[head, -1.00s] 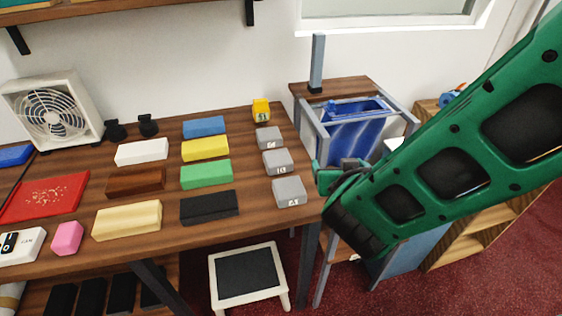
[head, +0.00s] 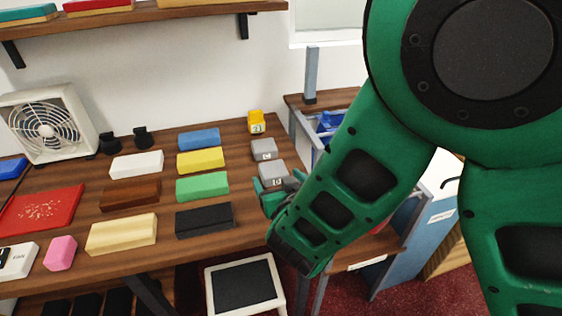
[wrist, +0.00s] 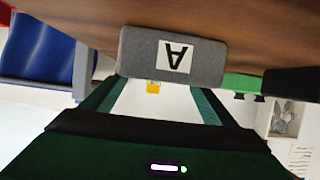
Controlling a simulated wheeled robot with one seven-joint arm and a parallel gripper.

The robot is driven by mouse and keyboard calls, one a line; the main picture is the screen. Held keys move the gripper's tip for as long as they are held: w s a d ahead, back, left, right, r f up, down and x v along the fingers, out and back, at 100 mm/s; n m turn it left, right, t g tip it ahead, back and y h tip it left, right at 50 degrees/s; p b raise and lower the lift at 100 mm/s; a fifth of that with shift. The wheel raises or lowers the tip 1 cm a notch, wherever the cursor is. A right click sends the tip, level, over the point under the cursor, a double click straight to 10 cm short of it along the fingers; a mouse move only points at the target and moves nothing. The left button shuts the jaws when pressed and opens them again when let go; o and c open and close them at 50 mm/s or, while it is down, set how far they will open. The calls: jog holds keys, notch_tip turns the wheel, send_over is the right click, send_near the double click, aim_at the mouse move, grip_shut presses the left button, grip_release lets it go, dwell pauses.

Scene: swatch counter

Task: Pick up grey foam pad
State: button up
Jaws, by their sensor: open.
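A grey foam block with a white label marked "A" (wrist: 140,62) lies close ahead of my gripper in the wrist view, which shows the scene upside down. The two green fingers of my gripper (wrist: 152,96) stand apart with nothing held between them, and the block is across their tips. In the head view my gripper (head: 277,187) is over the right end of the table. Two grey labelled blocks, a far one (head: 264,144) and a nearer one (head: 271,167), show beyond it. The nearest grey block is hidden behind my gripper and arm.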

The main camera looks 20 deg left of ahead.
aim_at(276, 175)
jog(key=shift+x, duration=2.25)
jog(key=shift+r, duration=0.15)
jog(key=c, duration=1.1)
jog(key=shift+r, duration=0.1)
